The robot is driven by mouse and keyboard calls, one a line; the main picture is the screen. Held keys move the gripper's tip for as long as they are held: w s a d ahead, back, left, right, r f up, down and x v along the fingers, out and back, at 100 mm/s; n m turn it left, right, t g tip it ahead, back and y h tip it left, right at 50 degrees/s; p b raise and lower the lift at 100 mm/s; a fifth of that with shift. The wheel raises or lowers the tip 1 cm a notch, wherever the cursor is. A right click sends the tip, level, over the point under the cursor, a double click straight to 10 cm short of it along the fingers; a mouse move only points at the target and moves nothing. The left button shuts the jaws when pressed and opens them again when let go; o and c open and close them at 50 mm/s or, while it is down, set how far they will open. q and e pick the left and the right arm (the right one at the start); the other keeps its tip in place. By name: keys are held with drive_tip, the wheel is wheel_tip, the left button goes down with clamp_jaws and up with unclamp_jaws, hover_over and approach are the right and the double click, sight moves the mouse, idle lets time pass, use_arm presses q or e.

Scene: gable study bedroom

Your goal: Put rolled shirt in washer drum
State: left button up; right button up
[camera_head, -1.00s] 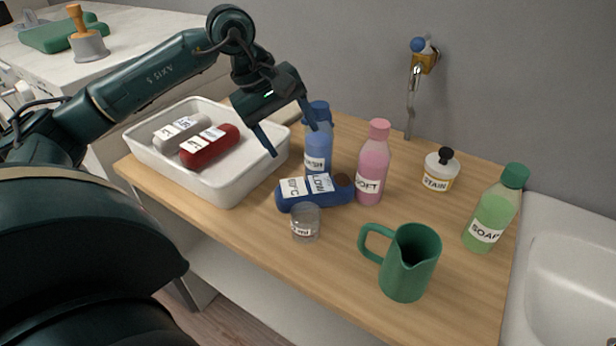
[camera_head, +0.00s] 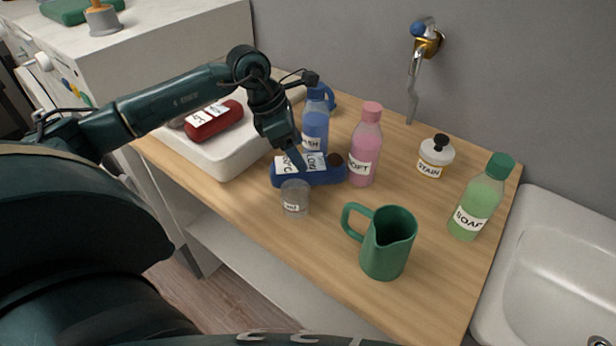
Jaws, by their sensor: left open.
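A blue rolled cloth (camera_head: 322,178) with white care labels lies on the wooden counter (camera_head: 330,250), behind a small clear cup. A red rolled cloth (camera_head: 214,123) lies in the white tray (camera_head: 240,153); a grey roll (camera_head: 177,122) beside it is mostly hidden by my arm. Which roll is the shirt I cannot tell. My left gripper (camera_head: 291,160) is open, pointing down over the left part of the blue roll; whether it touches is unclear. My right gripper is out of view. No washer drum opening shows.
The clear cup (camera_head: 295,200), blue bottle (camera_head: 315,128), pink bottle (camera_head: 365,150) and green jug (camera_head: 388,245) stand close around the blue roll. A stain jar (camera_head: 435,158) and green soap bottle (camera_head: 477,200) are farther right, before the sink (camera_head: 550,250). A white cabinet with knobs stands upper left.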

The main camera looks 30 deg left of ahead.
sight(307, 162)
use_arm(q)
drive_tip(key=shift+w+b+x, duration=0.1)
drive_tip(key=shift+b+x, duration=0.55)
drive_tip(key=shift+x, duration=0.95)
drive_tip(key=shift+w+b+x, duration=0.15)
drive_tip(key=shift+b+x, duration=0.45)
drive_tip(key=shift+x, duration=1)
drive_tip(key=shift+r, duration=0.15)
drive_tip(key=c, duration=0.9)
drive_tip(key=shift+a, duration=0.1)
drive_tip(key=shift+r, duration=0.1)
